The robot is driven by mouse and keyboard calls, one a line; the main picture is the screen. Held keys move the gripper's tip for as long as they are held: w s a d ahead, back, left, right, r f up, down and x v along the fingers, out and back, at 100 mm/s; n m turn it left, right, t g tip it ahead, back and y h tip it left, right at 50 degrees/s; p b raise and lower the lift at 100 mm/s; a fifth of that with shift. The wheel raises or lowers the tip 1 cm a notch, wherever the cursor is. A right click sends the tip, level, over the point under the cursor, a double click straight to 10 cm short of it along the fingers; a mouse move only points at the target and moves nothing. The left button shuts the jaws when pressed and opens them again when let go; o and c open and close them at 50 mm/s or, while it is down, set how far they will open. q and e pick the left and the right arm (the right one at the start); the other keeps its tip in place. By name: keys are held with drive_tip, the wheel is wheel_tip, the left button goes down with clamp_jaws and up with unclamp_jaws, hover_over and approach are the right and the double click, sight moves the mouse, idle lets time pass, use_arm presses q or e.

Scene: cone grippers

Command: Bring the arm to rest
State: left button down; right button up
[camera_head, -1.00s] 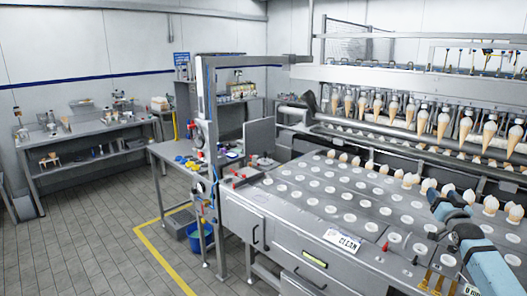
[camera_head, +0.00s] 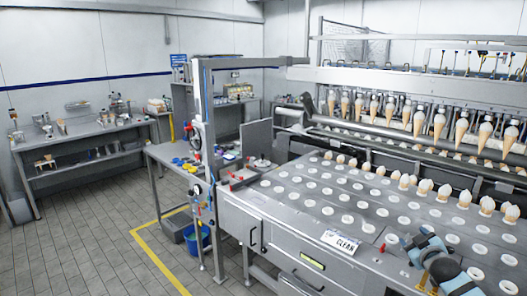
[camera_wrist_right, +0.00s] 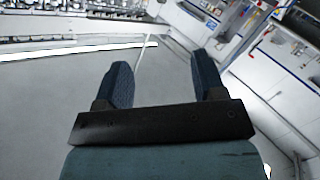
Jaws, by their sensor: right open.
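My right arm (camera_head: 447,268) shows at the lower right of the head view, blue and black, in front of the machine's tray deck. In the right wrist view, my right gripper (camera_wrist_right: 160,68) is open, with its two dark blue fingers apart and nothing between them. Beyond the fingers I see pale grey floor, with equipment along the edges. I cannot clearly make out the fingers in the head view. My left gripper is not in view.
The steel deck (camera_head: 310,222) has rows of round white holes and a CLEAN sign (camera_head: 341,241). Wafer cones hang in grippers (camera_head: 440,124) along the back. A frame post (camera_head: 213,190) and blue bucket (camera_head: 197,236) stand left of it. A side bench (camera_head: 85,137) lines the wall.

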drive_tip(key=s+a+f+g+y, duration=0.3)
drive_tip(key=s+a+f+y, duration=0.1)
drive_tip(key=s+a+f, duration=1.5)
drive_tip(key=s+a+f+m, duration=0.1)
drive_tip(key=s+a, duration=0.3)
drive_tip(key=s, duration=0.3)
drive_tip(key=s+a+f+m+g, duration=0.1)
drive_tip(key=s+a+f, duration=0.1)
drive_tip(key=s+a, duration=0.2)
drive_tip(key=s+a+f+g+y, duration=0.1)
drive_tip(key=s+a, duration=0.3)
drive_tip(key=s, duration=0.6)
drive_tip(key=shift+f+m, duration=0.25)
drive_tip(key=shift+m, duration=0.15)
